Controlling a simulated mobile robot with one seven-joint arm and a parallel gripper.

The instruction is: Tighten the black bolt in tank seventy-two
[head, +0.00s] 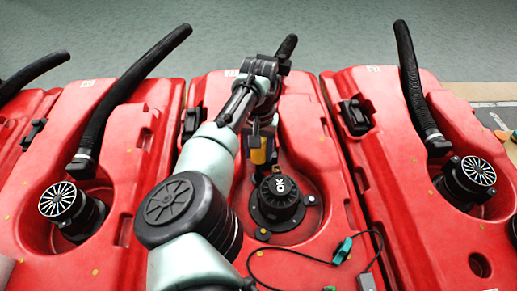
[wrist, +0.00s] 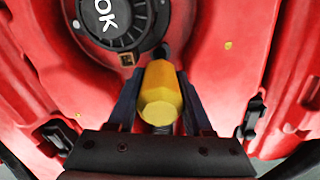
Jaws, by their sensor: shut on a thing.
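My gripper (head: 262,142) is above the middle red tank (head: 215,90), behind its black cap marked "OK" (head: 278,197). The gripper is shut on a yellow-handled tool (head: 259,157). In the wrist view the yellow handle (wrist: 160,98) sits between the two blue-grey fingers of my gripper (wrist: 158,78). A dark narrow part (wrist: 163,53) shows beyond the handle, beside the rim of the black cap (wrist: 112,18). I cannot tell whether it is the tool's tip or a bolt, or whether they touch. No tank number is readable.
Red tanks stand on both sides, with black hoses (head: 130,90) (head: 412,78) and silver-faced caps (head: 58,199) (head: 478,171). A dark cable with a teal connector (head: 343,250) lies at the front of the middle tank. Black latches (head: 355,117) stick up nearby.

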